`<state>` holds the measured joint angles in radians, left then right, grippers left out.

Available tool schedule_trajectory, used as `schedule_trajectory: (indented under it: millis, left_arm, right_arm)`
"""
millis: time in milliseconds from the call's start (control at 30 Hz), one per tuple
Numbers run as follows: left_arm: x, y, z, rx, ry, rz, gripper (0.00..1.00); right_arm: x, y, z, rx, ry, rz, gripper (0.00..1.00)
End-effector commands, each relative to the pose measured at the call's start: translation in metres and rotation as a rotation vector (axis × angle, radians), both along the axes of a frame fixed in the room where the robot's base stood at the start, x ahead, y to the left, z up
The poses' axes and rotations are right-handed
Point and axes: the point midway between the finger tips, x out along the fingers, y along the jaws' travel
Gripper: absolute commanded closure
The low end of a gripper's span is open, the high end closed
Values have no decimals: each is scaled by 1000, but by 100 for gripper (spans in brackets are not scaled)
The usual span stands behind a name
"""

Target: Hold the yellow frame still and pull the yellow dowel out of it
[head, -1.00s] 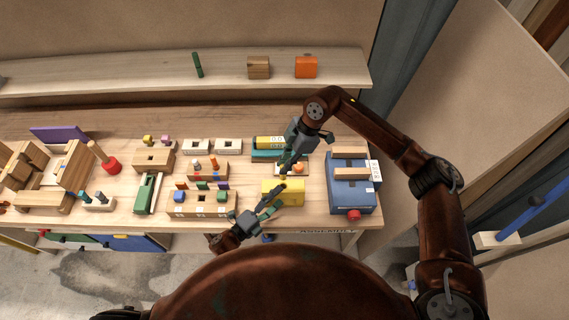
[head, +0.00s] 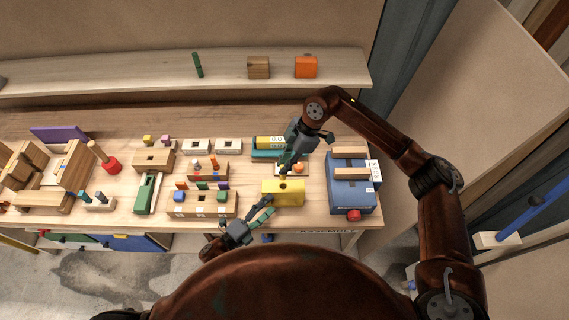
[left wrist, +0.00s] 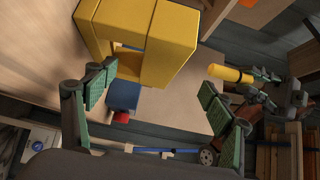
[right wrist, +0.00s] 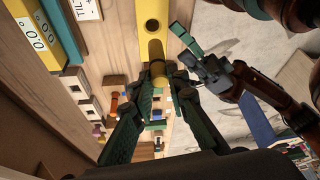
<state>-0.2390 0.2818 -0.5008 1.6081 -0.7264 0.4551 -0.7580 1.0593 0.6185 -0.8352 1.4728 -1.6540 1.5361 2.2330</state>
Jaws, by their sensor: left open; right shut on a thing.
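The yellow frame (head: 292,196) stands on the table near its front edge, with a dark round hole in its top. In the left wrist view the frame (left wrist: 165,50) is at the upper middle. My left gripper (head: 268,209) is open and empty, just in front of and left of the frame, apart from it. My right gripper (head: 286,168) is shut on the yellow dowel (left wrist: 228,73). The dowel is clear of the frame, with a gap between them in the left wrist view. In the right wrist view the dowel (right wrist: 156,52) points toward the frame's hole.
A blue box (head: 350,195) with wooden bars on top stands right of the frame. A wooden block with colored pegs (head: 202,204) stands to its left. Several other wooden fixtures fill the table's left side.

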Motion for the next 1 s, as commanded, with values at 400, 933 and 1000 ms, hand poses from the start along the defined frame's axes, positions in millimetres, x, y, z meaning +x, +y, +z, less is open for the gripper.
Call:
schedule_trajectory:
  millis: [400,933,1000]
  left_arm:
    - [-5,5,0,0,0,0,24]
    - [-57,57,-1,1,4,2,24]
    - [-66,66,-1,2,4,1,24]
  right_arm:
    - [0,0,0,0,0,0,98]
    - [0,0,0,0,0,0,98]
    - [0,0,0,0,0,0,98]
